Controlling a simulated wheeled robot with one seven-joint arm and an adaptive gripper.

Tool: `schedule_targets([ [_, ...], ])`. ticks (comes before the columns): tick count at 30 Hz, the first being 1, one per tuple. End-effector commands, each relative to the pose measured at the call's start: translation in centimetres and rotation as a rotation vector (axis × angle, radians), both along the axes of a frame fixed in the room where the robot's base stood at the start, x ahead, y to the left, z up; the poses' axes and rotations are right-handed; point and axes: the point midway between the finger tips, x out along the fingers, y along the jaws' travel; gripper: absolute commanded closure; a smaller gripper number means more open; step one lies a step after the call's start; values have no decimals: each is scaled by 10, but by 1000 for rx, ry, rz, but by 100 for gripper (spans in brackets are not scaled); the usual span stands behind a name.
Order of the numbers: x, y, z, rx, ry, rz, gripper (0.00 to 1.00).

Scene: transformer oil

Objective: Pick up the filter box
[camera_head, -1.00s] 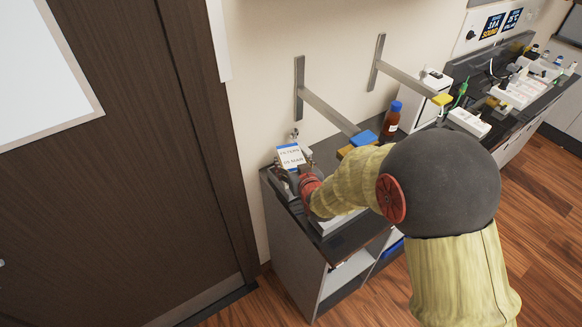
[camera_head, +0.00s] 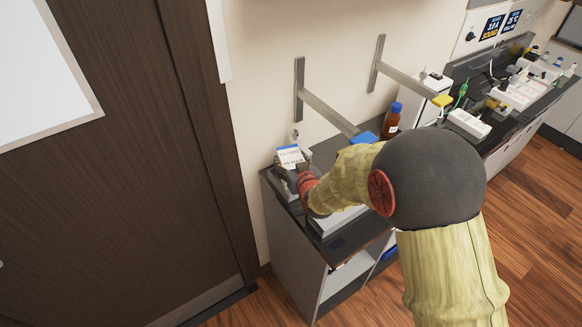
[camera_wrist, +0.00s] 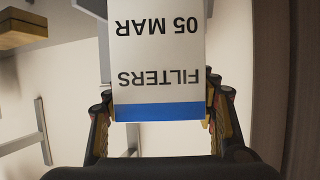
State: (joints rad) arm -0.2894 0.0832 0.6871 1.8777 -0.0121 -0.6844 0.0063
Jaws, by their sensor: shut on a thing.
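The filter box is white with a blue band and black lettering, "FILTERS" and "05 MAR". In the head view the filter box (camera_head: 291,156) is at the left end of the dark counter, by the wall. In the wrist view the filter box (camera_wrist: 158,60) fills the middle, upside down, between the two fingers. My gripper (camera_head: 293,176) is shut on the box; in the wrist view my gripper (camera_wrist: 160,115) has one finger along each side of it. The box's underside is hidden, so I cannot tell whether it touches the counter.
A brown bottle with a blue cap (camera_head: 392,120) and a blue item (camera_head: 364,138) stand to the right on the counter. Metal wall brackets (camera_head: 325,108) jut out above. A dark door (camera_head: 150,150) is at the left. Several instruments line the far right counter.

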Motion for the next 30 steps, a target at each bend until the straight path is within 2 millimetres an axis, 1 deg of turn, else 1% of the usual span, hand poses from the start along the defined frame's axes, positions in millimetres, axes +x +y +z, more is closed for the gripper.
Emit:
schedule_targets([
  [1, 0, 0, 0, 0, 0, 0, 73],
  [3, 0, 0, 0, 0, 0, 0, 77],
  [4, 0, 0, 1, 1, -2, 0, 77],
  [6, 0, 0, 1, 1, -2, 0, 82],
  [11, 0, 0, 2, 1, -2, 0, 82],
  [14, 1, 0, 6, 1, -3, 0, 82],
  [17, 1, 0, 14, 1, -5, 0, 82],
  [22, 0, 0, 38, 2, -6, 0, 82],
  [30, -27, -19, 74, 1, -5, -1, 82],
])
